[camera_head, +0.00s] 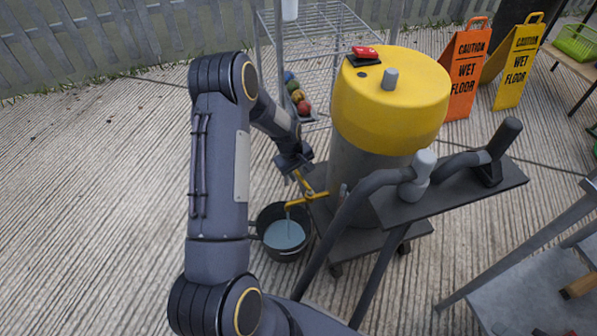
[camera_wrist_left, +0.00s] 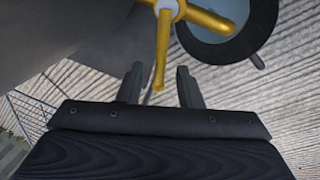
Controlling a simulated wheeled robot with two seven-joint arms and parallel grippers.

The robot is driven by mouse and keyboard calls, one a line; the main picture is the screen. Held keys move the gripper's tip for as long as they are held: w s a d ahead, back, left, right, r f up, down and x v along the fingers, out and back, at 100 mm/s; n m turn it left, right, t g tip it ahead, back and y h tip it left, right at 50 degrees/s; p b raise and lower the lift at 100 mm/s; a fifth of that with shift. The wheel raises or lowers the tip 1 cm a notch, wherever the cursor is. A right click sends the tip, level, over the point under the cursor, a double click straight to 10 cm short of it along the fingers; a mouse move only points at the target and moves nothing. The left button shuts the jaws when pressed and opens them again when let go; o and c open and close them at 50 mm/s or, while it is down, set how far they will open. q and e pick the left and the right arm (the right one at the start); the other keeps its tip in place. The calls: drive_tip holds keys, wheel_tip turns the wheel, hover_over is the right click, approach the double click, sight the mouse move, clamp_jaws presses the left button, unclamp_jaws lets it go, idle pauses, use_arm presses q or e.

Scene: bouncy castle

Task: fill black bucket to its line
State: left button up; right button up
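The black bucket (camera_head: 260,222) stands on the ground under the yellow tap (camera_head: 305,198) of a yellow-topped tank (camera_head: 390,100). Blue-grey liquid (camera_head: 284,235) covers its inside, and a thin pale stream seems to fall from the spout. I cannot make out a fill line. The bucket also shows in the left wrist view (camera_wrist_left: 265,22). My left gripper (camera_head: 298,168) is at the tap's yellow lever (camera_wrist_left: 162,55). In the left wrist view its fingers (camera_wrist_left: 159,86) are apart, with the lever's end between them and gaps on both sides. My right gripper is not in view.
The tank stands on a wheeled cart with a dark handle (camera_head: 450,190). A wire rack (camera_head: 310,40) with coloured balls (camera_head: 295,92) is behind. Orange (camera_head: 464,70) and yellow (camera_head: 517,65) wet-floor signs stand back right. A grey table (camera_head: 530,290) is front right. Ground left is clear.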

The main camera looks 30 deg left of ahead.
use_arm(q)
wheel_tip(320, 180, up, 8)
drive_tip(key=s+p, duration=0.1)
drive_tip(key=p, duration=0.1)
drive_tip(key=shift+s+a+f+p, duration=0.2)
drive_tip(key=shift+a+p, duration=0.15)
drive_tip(key=shift+p, duration=0.05)
drive_tip(key=shift+s+f, duration=0.25)
drive_tip(key=shift+s, duration=0.05)
drive_tip(key=c, duration=0.4)
drive_tip(key=s+f+n+h, duration=0.1)
drive_tip(key=s, duration=0.1)
drive_tip(key=s+f+n+h, duration=0.1)
drive_tip(key=s+n, duration=0.1)
drive_tip(key=s+f+n+h, duration=0.1)
drive_tip(key=shift+s+n, duration=0.4)
clamp_jaws()
drive_tip(key=s+a+n+t+b, duration=0.2)
drive_tip(key=s+a+n+t, duration=0.4)
drive_tip(key=n, duration=0.7)
drive_tip(key=w+d+f+t+b, duration=0.1)
drive_tip(key=w+d+f+b, duration=0.4)
drive_tip(key=w, duration=0.5)
drive_tip(key=shift+w+d+f+h, duration=0.25)
drive_tip(key=shift+d+f+h, duration=0.1)
drive_tip(key=shift+d, duration=0.2)
